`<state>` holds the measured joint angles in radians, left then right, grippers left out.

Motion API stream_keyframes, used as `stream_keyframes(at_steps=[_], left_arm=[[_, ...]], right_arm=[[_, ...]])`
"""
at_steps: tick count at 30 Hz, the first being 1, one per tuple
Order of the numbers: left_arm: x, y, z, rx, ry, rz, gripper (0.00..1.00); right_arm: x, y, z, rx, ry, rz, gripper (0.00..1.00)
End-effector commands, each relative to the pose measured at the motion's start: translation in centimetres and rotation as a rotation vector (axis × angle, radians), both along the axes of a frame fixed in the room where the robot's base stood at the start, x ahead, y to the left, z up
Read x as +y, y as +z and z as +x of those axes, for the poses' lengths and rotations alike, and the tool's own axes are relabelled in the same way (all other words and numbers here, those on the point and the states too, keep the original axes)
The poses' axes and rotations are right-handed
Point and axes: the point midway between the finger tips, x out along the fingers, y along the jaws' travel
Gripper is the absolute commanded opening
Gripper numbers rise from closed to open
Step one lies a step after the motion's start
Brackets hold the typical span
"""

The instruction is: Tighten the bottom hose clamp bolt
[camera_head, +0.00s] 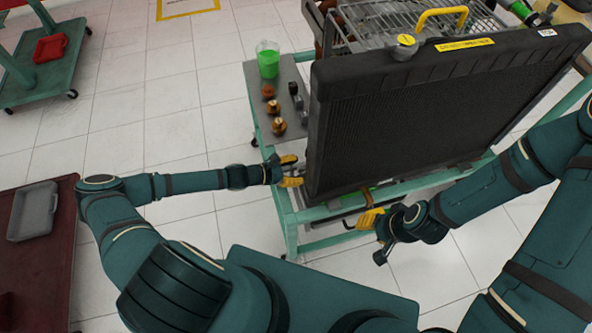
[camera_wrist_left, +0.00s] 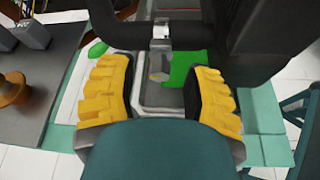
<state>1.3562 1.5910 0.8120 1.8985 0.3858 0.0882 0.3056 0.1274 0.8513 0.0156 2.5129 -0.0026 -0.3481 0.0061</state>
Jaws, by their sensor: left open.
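The black radiator (camera_head: 410,115) stands upright on a green-framed cart. My left gripper (camera_head: 291,172) is at the radiator's lower left edge. In the left wrist view its yellow fingers stand apart, one on each side, with the gripper (camera_wrist_left: 160,75) open. Between and beyond them is a grey metal fitting (camera_wrist_left: 161,42) with a small bolt-like head (camera_wrist_left: 158,76) below it. I cannot tell for sure that this is the bottom hose clamp bolt, or whether the fingers touch anything. My right gripper (camera_head: 370,218) is below the radiator's lower edge; its finger gap is unclear.
The cart's grey top (camera_head: 290,75) holds a beaker of green liquid (camera_head: 268,60) and several copper-coloured parts (camera_head: 274,107). A green strip (camera_wrist_left: 188,68) lies beside the fitting. A dark red table (camera_head: 35,260) with a grey tray (camera_head: 33,211) is at left. Tiled floor between is clear.

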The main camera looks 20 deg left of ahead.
Motion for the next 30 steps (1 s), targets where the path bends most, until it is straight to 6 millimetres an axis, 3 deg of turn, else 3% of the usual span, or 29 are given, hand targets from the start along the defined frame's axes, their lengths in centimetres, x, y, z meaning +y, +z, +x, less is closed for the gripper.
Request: stream_keyframes(at_steps=[11, 15, 30], left_arm=[[-0.34, -0.13, 0.24, 0.001, -0.001, -0.001, 0.48], [-0.34, -0.13, 0.22, 0.001, -0.001, -0.001, 0.0], [-0.41, -0.13, 0.19, -0.011, 0.0, 0.005, 0.0]], right_arm=[[0.01, -0.04, -0.03, 0.001, 0.0, 0.0, 0.47], [0.01, -0.04, -0.03, 0.001, 0.0, 0.0, 0.47], [0.0, -0.02, -0.03, 0.001, 0.0, 0.0, 0.47]])
